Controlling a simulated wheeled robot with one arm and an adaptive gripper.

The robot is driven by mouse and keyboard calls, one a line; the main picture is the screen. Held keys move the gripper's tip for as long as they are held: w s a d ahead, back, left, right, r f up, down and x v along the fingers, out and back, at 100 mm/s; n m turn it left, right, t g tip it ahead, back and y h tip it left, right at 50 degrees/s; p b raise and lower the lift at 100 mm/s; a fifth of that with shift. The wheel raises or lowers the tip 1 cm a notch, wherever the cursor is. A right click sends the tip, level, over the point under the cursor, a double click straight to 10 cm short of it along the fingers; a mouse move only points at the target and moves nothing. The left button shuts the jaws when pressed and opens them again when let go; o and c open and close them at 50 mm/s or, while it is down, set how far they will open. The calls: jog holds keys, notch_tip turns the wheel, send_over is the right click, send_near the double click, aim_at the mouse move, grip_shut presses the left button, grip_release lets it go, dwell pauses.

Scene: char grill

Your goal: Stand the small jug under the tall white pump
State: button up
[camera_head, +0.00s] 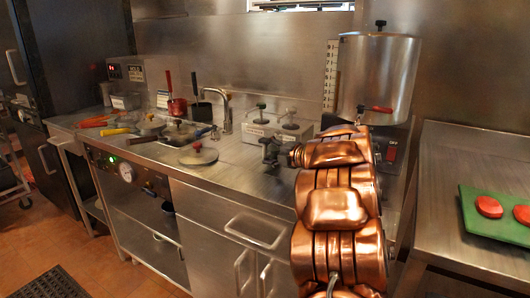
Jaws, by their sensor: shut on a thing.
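My gripper (270,152) is small and dark at the end of my copper arm, over the right part of the steel counter. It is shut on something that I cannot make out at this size. I cannot pick out the small jug anywhere. Behind my gripper, against the back wall, stands a steel dispenser box (275,134) with two pumps. The right pump (290,117) has a dark top. My gripper is in front of the box; I cannot tell whether they touch.
A large steel cylinder (378,75) with a red-handled tap stands right of the pumps, partly behind my arm. A faucet (226,112), round lids (198,154) and coloured-handled tools fill the counter's left. A green board (480,217) with red patties lies at the right.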

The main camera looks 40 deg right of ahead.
jog(key=shift+w+d+p, duration=0.3)
jog(key=shift+d+p, duration=0.2)
jog(key=shift+d, duration=0.45)
jog(key=shift+f, duration=0.2)
jog(key=o, duration=1.4)
jog(key=shift+a+f+b, duration=0.1)
jog(key=shift+b, duration=0.25)
jog(key=shift+s+a+b, duration=0.5)
jog(key=shift+a+b, duration=0.2)
jog(key=shift+a, duration=0.85)
jog(key=shift+s+a+b, duration=0.45)
jog(key=shift+a+b, duration=0.2)
jog(key=shift+a, duration=0.95)
jog(key=shift+s+a+b, duration=0.5)
jog(key=shift+a+b, duration=0.2)
jog(key=shift+a, duration=0.85)
